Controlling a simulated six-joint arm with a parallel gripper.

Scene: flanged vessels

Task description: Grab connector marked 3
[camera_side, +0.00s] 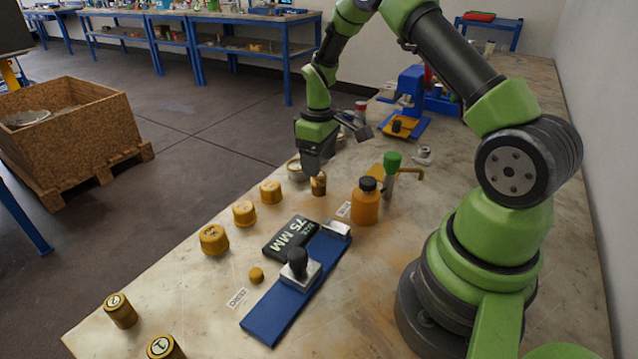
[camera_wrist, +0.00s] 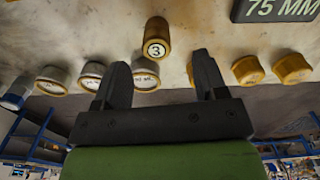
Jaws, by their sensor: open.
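The connector marked 3 (camera_wrist: 156,38) is a brass-coloured cylinder with a round white label on its end face. In the wrist view it lies ahead of and between the two fingertips of my gripper (camera_wrist: 161,60). In the side view a small brass cylinder (camera_side: 319,186), apparently this connector, stands on the table just below and beside my gripper (camera_side: 311,172). My gripper is open, with nothing between its fingers. Two similar connectors, marked 2 (camera_side: 120,312) and 1 (camera_side: 164,348), stand at the near left corner of the table.
Several yellow caps (camera_side: 214,239) run along the left table edge. An orange bottle (camera_side: 366,203) stands right of the connector, with a green-topped valve (camera_side: 392,165) behind. A black 75 MM block (camera_side: 290,238) and a blue fixture (camera_side: 290,297) lie nearer the camera.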

